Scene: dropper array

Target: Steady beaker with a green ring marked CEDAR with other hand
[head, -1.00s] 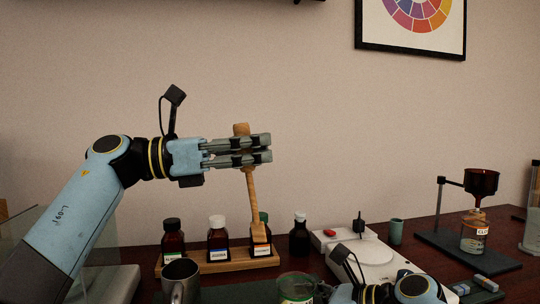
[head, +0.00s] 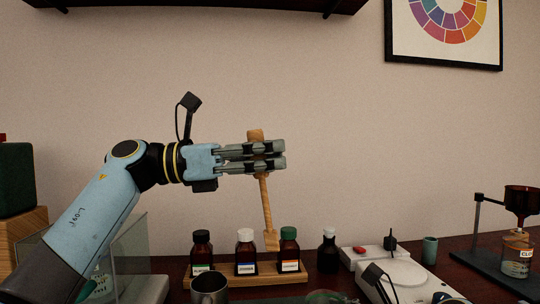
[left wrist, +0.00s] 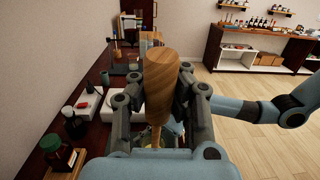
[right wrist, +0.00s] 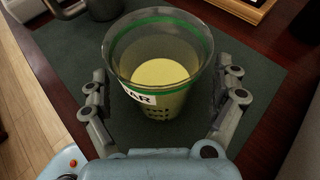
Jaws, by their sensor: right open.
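The beaker (right wrist: 155,70) with a green ring stands upright on a dark green mat (right wrist: 65,55) in the right wrist view. My left gripper (head: 283,156) is shut on a wooden tool (head: 266,205) held upright, slightly tilted, above the bottles.
A wooden rack (head: 240,279) holds several capped bottles. A metal mug (head: 209,287) stands in front of it. A dark bottle (head: 328,252), a white device (head: 405,275), a green cup (head: 430,250) and a funnel stand (head: 478,235) are to the right.

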